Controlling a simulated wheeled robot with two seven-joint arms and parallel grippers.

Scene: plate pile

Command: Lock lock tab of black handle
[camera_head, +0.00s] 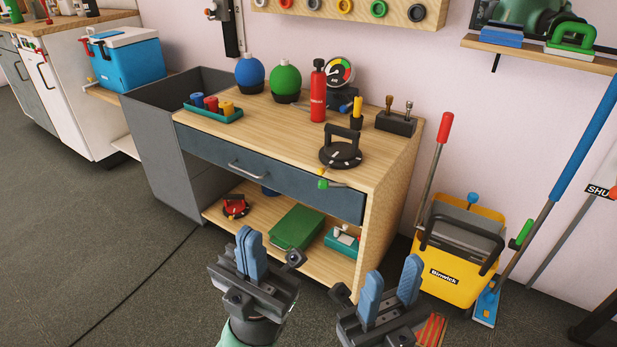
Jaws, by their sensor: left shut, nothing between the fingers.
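The black handle (342,133) stands upright on a round black base (340,156) near the front right of the workbench top. A small orange tab (321,171) sticks out from the base toward the front edge; whether it is locked is too small to tell. My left gripper (251,252) is shut and empty, in front of and below the bench top. My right gripper (390,284) is open and empty, to the right of it, its two blue fingers apart. Both are well apart from the black handle.
A green-tipped lever (323,184) juts at the bench's front edge. A red cylinder (318,92), a gauge (340,72) and a tool block (396,123) stand behind the handle. A yellow bucket (457,260) stands right. The bench top's front middle (265,140) is clear.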

